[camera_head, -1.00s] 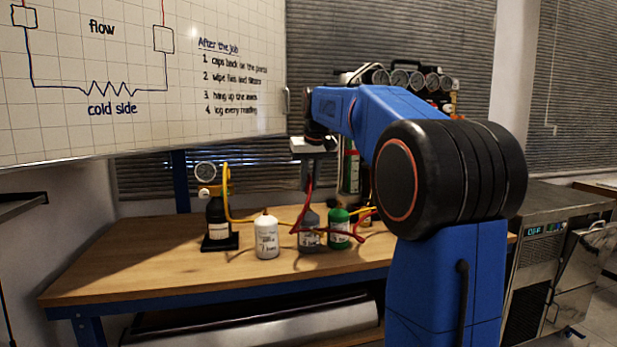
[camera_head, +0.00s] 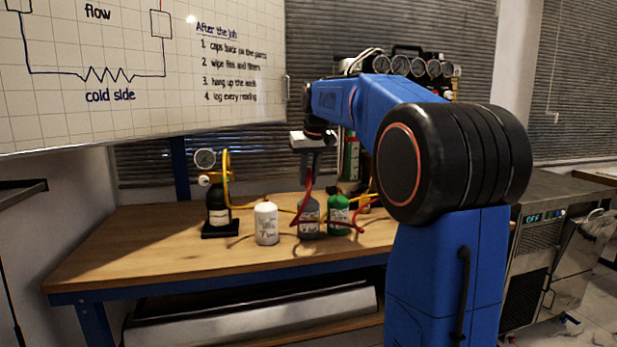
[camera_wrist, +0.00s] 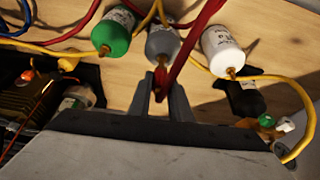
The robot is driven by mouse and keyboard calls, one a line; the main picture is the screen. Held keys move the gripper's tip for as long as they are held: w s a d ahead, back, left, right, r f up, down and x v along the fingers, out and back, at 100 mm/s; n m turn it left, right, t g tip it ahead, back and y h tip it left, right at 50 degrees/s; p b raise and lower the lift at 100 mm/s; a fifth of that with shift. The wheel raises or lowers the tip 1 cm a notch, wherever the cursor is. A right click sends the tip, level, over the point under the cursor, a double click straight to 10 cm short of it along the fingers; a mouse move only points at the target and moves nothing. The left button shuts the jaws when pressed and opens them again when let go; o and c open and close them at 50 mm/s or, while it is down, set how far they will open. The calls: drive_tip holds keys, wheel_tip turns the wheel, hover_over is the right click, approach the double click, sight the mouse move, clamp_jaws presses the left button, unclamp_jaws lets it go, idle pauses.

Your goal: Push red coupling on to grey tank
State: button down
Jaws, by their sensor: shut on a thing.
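My gripper (camera_wrist: 166,97) is shut on the red coupling (camera_wrist: 159,88) at the end of a red hose. The grey tank (camera_wrist: 162,42) has a brass port facing the fingers in the wrist view, and the coupling looks close to it but apart. In the head view my gripper (camera_head: 310,172) hangs over the grey tank (camera_head: 308,222), which stands upright on the bench. The coupling is too small to make out clearly there.
A white tank (camera_head: 266,226) stands left of the grey tank and a green tank (camera_head: 338,212) right of it. A black bottle with a gauge (camera_head: 217,212) has a yellow hose. Hoses cross between the tanks. The bench front (camera_head: 200,270) is clear.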

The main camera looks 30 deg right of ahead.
drive_tip(key=shift+f, duration=1.4)
idle(1.3)
drive_tip(key=c, duration=1.2)
unclamp_jaws()
drive_tip(key=shift+r, duration=0.1)
drive_tip(key=v, duration=1.7)
drive_tip(key=shift+s+r, duration=0.1)
drive_tip(key=shift+s, duration=0.1)
drive_tip(key=s+a+f+n, duration=0.1)
drive_tip(key=s+a+f, duration=1)
drive_tip(key=s+f, duration=0.45)
drive_tip(key=shift+n+t+y, duration=0.3)
drive_tip(key=shift+n+y, duration=0.2)
drive_tip(key=shift+n, duration=0.3)
drive_tip(key=s+a+f, duration=0.2)
drive_tip(key=s+f, duration=0.3)
drive_tip(key=f, duration=0.2)
drive_tip(key=s+a+f, duration=0.2)
drive_tip(key=s+f, duration=0.4)
drive_tip(key=f, duration=0.1)
drive_tip(key=s+a+f, duration=0.2)
drive_tip(key=s+f, duration=0.4)
drive_tip(key=f, duration=0.2)
drive_tip(key=shift+s+f, duration=0.1)
drive_tip(key=shift+s, duration=0.15)
